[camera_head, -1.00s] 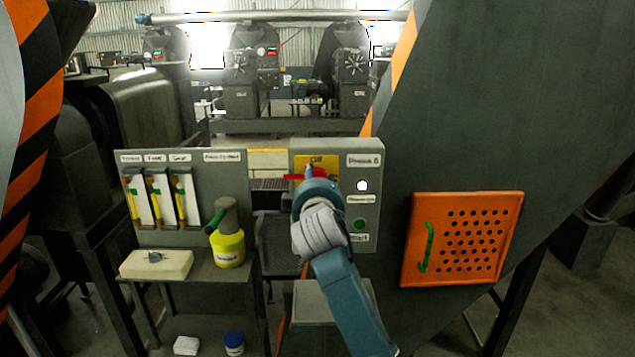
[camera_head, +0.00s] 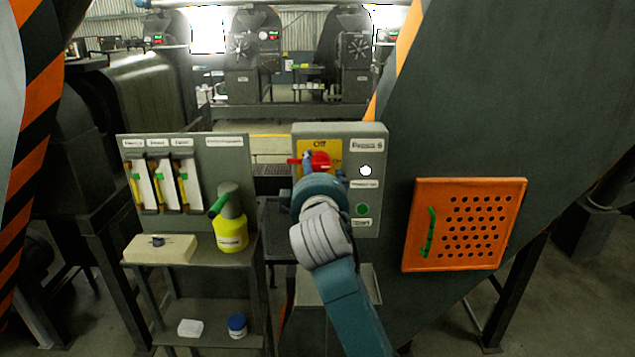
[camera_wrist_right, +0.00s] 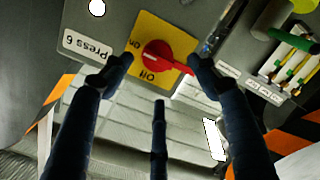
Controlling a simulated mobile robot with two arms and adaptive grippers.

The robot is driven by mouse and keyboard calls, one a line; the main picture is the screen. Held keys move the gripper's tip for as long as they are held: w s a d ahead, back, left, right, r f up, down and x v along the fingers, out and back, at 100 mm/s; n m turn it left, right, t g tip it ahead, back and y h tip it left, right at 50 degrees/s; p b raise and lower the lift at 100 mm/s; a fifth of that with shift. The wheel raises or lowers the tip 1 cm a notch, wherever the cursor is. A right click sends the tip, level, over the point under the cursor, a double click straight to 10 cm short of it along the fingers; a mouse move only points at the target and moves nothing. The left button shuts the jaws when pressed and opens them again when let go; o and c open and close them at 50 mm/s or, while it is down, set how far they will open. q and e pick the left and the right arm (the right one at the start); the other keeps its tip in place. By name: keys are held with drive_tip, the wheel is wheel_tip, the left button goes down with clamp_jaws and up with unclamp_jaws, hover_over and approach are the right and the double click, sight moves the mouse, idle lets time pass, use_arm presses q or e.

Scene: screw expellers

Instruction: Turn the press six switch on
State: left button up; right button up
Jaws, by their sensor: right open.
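The press six switch is a red rotary knob (camera_head: 320,161) on a yellow plate (camera_head: 331,147) with "Off" at its top, on a grey control box (camera_head: 377,139) labelled "Press 6". In the right wrist view the red knob (camera_wrist_right: 168,60) lies between the spread fingers, on the yellow plate (camera_wrist_right: 152,27). My right gripper (camera_head: 322,172) is at the switch, partly covering the knob and plate in the head view. In the wrist view the open gripper (camera_wrist_right: 161,80) has two dark fingers beside the plate and one below it. I cannot tell if they touch the knob. My left gripper is out of view.
Below the "Press 6" label are a white lamp (camera_head: 366,171) and a green button (camera_head: 362,209). An orange perforated panel (camera_head: 411,230) sits right, on a large dark machine.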

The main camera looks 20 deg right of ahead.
drive_tip(key=v, duration=0.5)
drive_tip(key=shift+s+a, duration=0.15)
drive_tip(key=shift+s, duration=0.15)
